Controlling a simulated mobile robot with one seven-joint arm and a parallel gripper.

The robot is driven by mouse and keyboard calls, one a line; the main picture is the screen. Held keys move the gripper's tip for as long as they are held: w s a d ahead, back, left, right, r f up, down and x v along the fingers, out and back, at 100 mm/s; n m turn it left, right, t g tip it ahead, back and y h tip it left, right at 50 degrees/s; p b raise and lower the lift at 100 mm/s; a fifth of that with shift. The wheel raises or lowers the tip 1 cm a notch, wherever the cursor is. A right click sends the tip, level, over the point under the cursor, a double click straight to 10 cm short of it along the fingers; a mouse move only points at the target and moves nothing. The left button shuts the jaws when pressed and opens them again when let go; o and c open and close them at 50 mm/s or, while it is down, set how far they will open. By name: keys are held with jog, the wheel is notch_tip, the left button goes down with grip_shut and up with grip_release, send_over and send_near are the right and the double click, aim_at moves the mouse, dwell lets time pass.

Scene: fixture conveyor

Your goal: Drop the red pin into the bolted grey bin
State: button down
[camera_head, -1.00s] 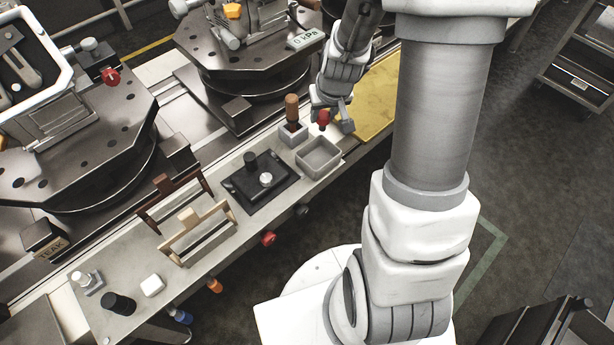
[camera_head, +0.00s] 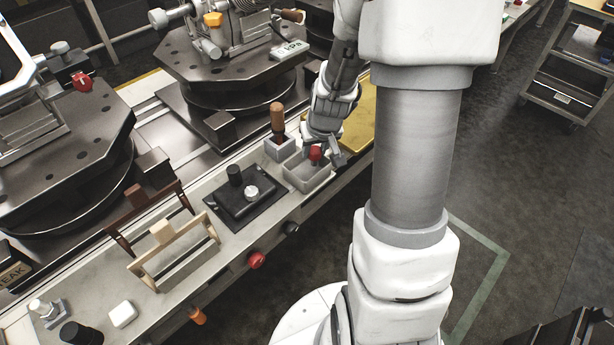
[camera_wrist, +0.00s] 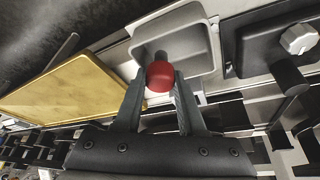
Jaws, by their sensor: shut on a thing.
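The red pin (camera_head: 315,153) has a round red head and is held by my gripper (camera_head: 326,150). In the wrist view the red head (camera_wrist: 160,76) sits between the two fingers of my gripper (camera_wrist: 158,90), with a dark shank showing past it. The grey bin (camera_head: 296,184) is an open, shallow box on the bench. In the head view the pin overlaps the bin's opening, and in the wrist view the bin (camera_wrist: 205,30) lies beyond the pin. The pin appears over the bin's opening; its exact height is unclear. The bin's bolts are not visible.
A grey block with a brown-handled tool (camera_head: 278,120) stands close behind the bin. A black tray (camera_head: 245,200) with a black knob and a silver knob lies to its left. A yellow board (camera_head: 360,118) lies to the right. Wooden frames (camera_head: 175,250) stand further left.

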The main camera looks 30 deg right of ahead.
jog(key=shift+f, duration=0.7)
jog(key=shift+c, duration=2.2)
grip_release()
jog(key=shift+d, duration=0.1)
jog(key=shift+r, duration=0.1)
jog(key=p+v, duration=0.1)
jog(key=v, duration=0.4)
jog(key=p+v, duration=0.2)
jog(key=v, duration=0.4)
jog(key=p+v, duration=0.1)
jog(key=v, duration=0.5)
jog(key=shift+s+a+r, duration=0.1)
jog(key=shift+a+r, duration=0.05)
jog(key=shift+a, duration=0.1)
